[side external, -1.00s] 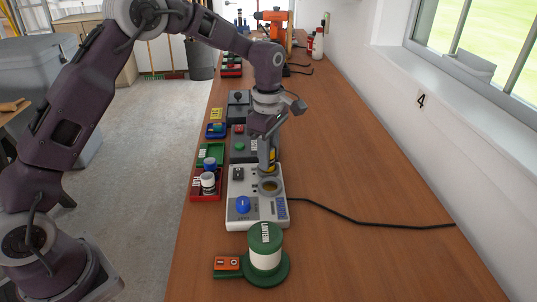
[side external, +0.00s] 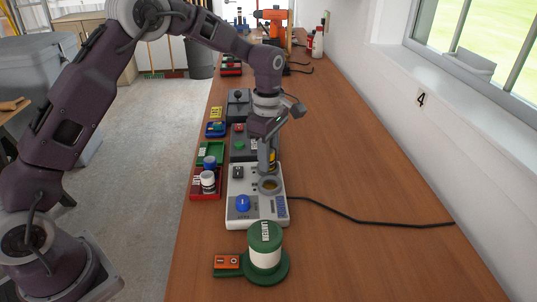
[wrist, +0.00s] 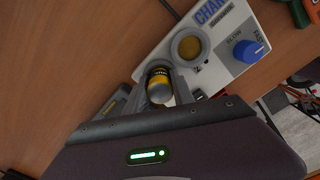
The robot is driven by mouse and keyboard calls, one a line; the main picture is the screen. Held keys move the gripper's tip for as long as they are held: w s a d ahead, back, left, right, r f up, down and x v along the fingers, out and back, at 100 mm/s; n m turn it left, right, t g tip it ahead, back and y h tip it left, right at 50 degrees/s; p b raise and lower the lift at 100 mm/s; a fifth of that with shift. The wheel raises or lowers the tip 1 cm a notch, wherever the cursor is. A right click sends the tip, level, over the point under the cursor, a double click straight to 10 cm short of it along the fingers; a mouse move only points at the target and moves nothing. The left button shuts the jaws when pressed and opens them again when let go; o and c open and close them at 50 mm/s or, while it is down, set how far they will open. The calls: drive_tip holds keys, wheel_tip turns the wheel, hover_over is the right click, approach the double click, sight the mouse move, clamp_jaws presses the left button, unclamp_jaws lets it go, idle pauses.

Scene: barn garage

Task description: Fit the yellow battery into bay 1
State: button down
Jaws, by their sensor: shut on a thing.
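The yellow battery (wrist: 159,86) has a yellow band and a dark grey top. My gripper (wrist: 167,91) is shut on it, one finger on each side. In the side view my gripper (side external: 267,165) is at the far end of the white charger (side external: 262,211), and only a strip of the battery (side external: 272,157) shows. The charger also shows in the wrist view (wrist: 217,38). An empty round bay (wrist: 189,47) with a yellowish floor lies beside the battery. The bay under the battery is hidden, so I cannot tell whether the lower end is inside it.
A blue knob (side external: 243,203) stands on the charger. Red (side external: 205,194) and green (side external: 211,152) trays sit left; a grey box with buttons (side external: 240,143) is behind. A black cable (side external: 355,221) crosses the otherwise clear right side.

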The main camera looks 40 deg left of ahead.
drive_tip(key=c, duration=1.4)
unclamp_jaws()
drive_tip(key=shift+o, duration=0.2)
drive_tip(key=shift+r, duration=5.5)
drive_tip(key=s+r+m+t, duration=0.3)
drive_tip(key=s+r+m, duration=0.65)
drive_tip(key=s, duration=0.45)
drive_tip(key=s+a+f+m+t, duration=0.1)
drive_tip(key=s+f+m, duration=0.3)
drive_tip(key=s+m, duration=0.7)
drive_tip(key=s+t, duration=0.1)
drive_tip(key=s, duration=0.6)
drive_tip(key=shift+s+t, duration=0.15)
drive_tip(key=shift+t, duration=0.15)
